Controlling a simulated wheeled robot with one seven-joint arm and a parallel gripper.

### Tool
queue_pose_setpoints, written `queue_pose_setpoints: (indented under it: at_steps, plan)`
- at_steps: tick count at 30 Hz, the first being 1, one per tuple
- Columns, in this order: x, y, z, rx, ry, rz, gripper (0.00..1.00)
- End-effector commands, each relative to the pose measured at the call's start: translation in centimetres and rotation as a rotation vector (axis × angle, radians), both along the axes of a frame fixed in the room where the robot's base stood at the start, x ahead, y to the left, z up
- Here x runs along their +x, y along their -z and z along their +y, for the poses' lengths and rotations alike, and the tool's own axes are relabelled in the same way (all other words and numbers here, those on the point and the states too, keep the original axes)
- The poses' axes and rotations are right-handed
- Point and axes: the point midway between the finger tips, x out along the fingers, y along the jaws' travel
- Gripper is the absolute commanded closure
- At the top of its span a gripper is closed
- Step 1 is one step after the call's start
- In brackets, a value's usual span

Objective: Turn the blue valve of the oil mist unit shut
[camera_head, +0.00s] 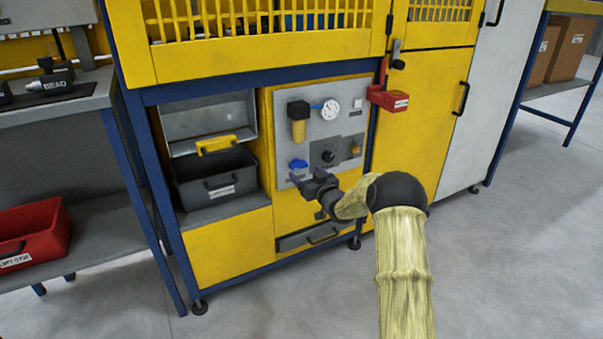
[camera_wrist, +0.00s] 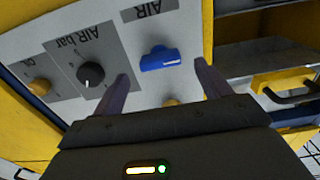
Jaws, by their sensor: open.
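The blue valve (camera_head: 298,164) is a small blue handle on the grey panel (camera_head: 346,112) of the oil mist unit, below the amber filter bowl. In the wrist view the blue valve (camera_wrist: 163,59) sits under an AIR label, ahead of my gripper and between the lines of its two fingers. My gripper (camera_head: 303,178) is open and empty, in front of the panel just below the valve. In the wrist view my gripper (camera_wrist: 162,77) shows both fingers spread, with no visible contact with the valve. Part of the lower panel is hidden behind my gripper and arm.
A black knob (camera_wrist: 91,74) marked AIR bar and a yellow knob (camera_wrist: 40,87) share the panel. A round gauge (camera_head: 330,109) is above. An open dark toolbox (camera_head: 215,177) stands left of the panel. A red lockout box (camera_head: 388,99) hangs at upper right.

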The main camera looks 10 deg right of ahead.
Motion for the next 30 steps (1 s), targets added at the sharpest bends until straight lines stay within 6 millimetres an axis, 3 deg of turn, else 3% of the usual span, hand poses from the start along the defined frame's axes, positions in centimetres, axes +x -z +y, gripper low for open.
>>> queue_pose_setpoints:
  at_steps: [9, 21, 28, 30]
  plan:
    - [3.3, 0.2, 1.1, -0.001, -0.001, -0.001, 0.24]
    - [3.8, 0.0, 1.3, 0.0, 0.0, 0.0, 0.24]
    - [3.8, 0.0, 1.3, 0.0, 0.0, 0.0, 0.67]
    - [3.8, 0.0, 1.3, 0.0, 0.0, 0.0, 0.68]
